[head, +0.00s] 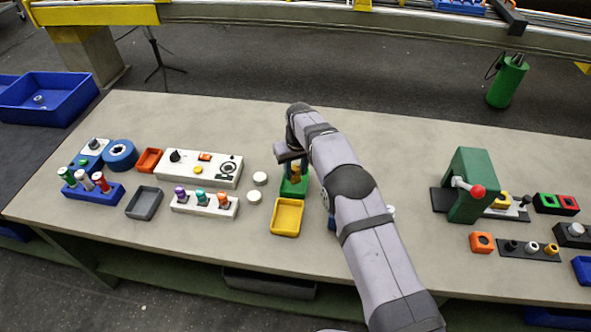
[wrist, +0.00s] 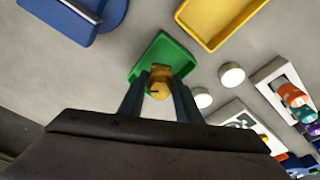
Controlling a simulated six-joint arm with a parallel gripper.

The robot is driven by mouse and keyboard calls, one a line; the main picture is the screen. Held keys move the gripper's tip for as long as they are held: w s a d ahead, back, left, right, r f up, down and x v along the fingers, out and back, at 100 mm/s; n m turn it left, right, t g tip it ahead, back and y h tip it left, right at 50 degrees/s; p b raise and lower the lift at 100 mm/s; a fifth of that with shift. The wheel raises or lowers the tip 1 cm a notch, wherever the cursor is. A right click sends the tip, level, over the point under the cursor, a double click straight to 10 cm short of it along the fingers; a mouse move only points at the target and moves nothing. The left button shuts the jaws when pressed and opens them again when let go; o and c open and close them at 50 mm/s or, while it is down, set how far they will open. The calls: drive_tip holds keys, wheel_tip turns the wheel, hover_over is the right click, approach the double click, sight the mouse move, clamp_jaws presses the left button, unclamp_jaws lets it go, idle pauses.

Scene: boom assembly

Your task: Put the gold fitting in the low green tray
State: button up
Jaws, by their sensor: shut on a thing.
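The gold fitting (wrist: 159,82) is between the two fingers of my gripper (wrist: 160,95) in the wrist view. My gripper is shut on it. In the head view the fitting (head: 296,168) shows under my gripper (head: 294,163), over the low green tray (head: 294,190). The green tray also shows in the wrist view (wrist: 146,63), directly behind the fitting. I cannot tell whether the fitting touches the tray floor. Part of the tray is hidden by the fitting and fingers.
A yellow tray (head: 286,217) lies just in front of the green tray. Two white round discs (head: 257,187) sit to its left, beside a white rack of colored pegs (head: 205,205). A green press with a red knob (head: 472,187) stands to the right. My arm covers the table right of the tray.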

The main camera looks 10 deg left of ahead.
drive_tip(key=shift+f+b, duration=0.75)
drive_tip(key=shift+f, duration=0.25)
drive_tip(key=o, duration=1.2)
drive_tip(key=shift+r, duration=0.1)
drive_tip(key=shift+r+p, duration=2.7)
drive_tip(key=shift+r, duration=1.75)
